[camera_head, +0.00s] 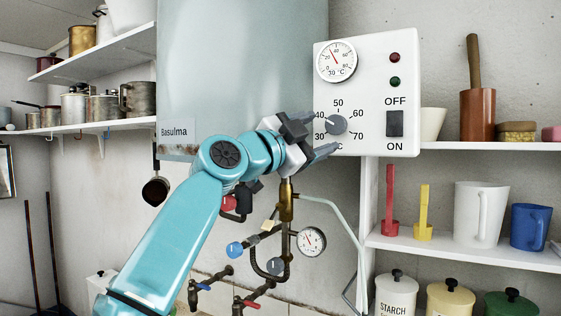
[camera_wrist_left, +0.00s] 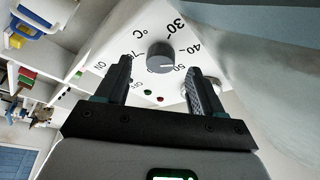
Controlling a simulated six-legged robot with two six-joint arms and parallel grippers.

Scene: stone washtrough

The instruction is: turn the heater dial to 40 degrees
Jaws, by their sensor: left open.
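The heater dial (camera_head: 336,125) is a round grey knob on a white control panel (camera_head: 365,75), with numbers from 30 to 70 around it. In the left wrist view the knob (camera_wrist_left: 160,56) shows a pale mark pointing towards 50. My left gripper (camera_head: 320,136) is open in front of the panel, just left of the dial. In the left wrist view the knob appears between its two fingers, with gaps on both sides. I cannot tell how far the fingertips are from the panel. My right gripper is not in view.
The panel also holds a thermometer (camera_head: 336,60), a red lamp, a green lamp and a dark OFF/ON switch (camera_head: 395,123). The heater tank (camera_head: 235,70) stands to the left. Brass pipes, valves and a gauge (camera_head: 311,241) lie below. Shelves with mugs and jars are at the right.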

